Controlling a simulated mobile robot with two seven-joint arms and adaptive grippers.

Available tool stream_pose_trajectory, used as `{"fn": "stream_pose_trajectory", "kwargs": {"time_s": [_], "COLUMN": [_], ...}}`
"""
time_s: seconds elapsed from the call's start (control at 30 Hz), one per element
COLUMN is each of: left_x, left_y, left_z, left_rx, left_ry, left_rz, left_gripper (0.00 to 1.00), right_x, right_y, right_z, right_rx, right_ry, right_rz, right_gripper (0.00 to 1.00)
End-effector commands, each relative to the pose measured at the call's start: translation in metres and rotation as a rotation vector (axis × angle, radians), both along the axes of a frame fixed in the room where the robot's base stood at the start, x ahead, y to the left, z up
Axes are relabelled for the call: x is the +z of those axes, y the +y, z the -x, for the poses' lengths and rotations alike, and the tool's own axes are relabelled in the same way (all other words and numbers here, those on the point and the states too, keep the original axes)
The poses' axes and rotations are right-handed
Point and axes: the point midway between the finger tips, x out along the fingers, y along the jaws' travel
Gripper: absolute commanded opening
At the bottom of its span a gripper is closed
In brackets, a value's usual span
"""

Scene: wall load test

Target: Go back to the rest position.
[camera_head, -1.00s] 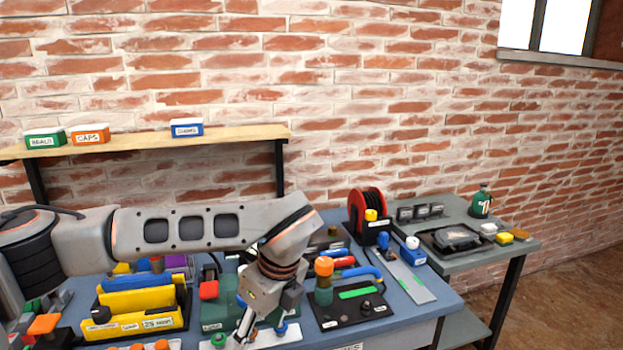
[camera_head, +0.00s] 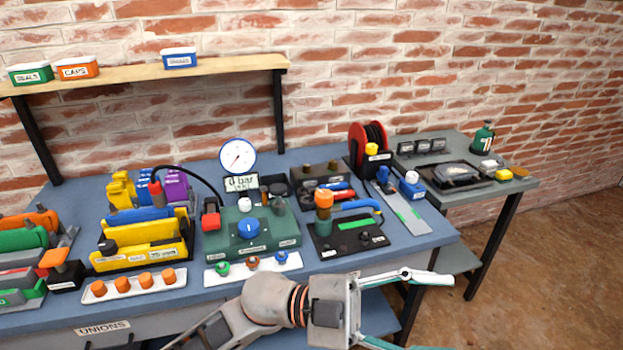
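My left gripper (camera_head: 447,314) is at the bottom right of the head view, in front of the bench's front edge. Its arm comes in from the lower left. The fingers point right and are spread wide, with nothing between them; the lower finger is partly cut off by the picture's edge. My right gripper is not in view. The blue bench (camera_head: 330,257) carries a green pump unit (camera_head: 282,238) with a round gauge (camera_head: 238,156). A white strip with small coloured fittings (camera_head: 291,262) lies in front of the unit.
A yellow rack (camera_head: 141,258) and a white tray of orange caps (camera_head: 158,286) stand left. A black panel (camera_head: 345,246), a red reel (camera_head: 362,152) and a grey side table (camera_head: 520,184) are right. A shelf (camera_head: 130,72) hangs above. Floor (camera_head: 540,270) at right is clear.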

Motion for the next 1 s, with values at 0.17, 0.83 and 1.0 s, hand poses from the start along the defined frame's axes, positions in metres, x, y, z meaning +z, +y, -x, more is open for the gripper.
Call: {"fn": "stream_pose_trajectory", "kwargs": {"time_s": [0.17, 0.83, 1.0], "left_x": [-0.001, -0.317, -0.379], "left_y": [0.039, 0.298, 0.34], "left_z": [-0.064, -0.093, -0.039], "left_rx": [0.338, 1.43, 1.526], "left_ry": [0.199, 0.919, 1.04], "left_rz": [0.204, -0.149, -0.329], "left_gripper": [0.56, 0.56, 0.56], "right_x": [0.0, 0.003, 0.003], "right_y": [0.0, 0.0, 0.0], "right_z": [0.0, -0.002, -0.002], "right_rx": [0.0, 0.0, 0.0], "right_ry": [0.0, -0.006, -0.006], "right_rz": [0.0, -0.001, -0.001], "right_gripper": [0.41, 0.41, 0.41]}}
